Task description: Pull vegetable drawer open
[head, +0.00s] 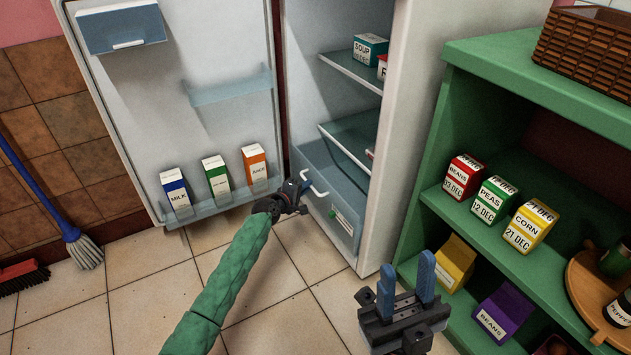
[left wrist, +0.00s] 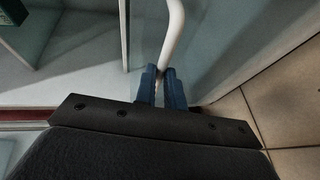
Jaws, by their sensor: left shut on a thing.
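The vegetable drawer (head: 327,207) is the translucent blue-grey bin at the bottom of the open fridge. Its white bar handle (head: 316,188) is on its front. My left gripper (head: 304,187) is at the drawer front, with its fingers at the handle. In the left wrist view the blue fingers (left wrist: 162,88) are closed around the white handle (left wrist: 173,42). How far the drawer stands out of the fridge is hard to tell. My right gripper (head: 407,288) is open and empty, low in front of the green shelf.
The fridge door (head: 185,110) stands open at left, with several cartons (head: 219,177) in its lower rack. The green shelf (head: 480,240) with boxes is close on the right. Tiled floor (head: 270,290) is clear before the fridge. A blue broom (head: 75,240) leans at far left.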

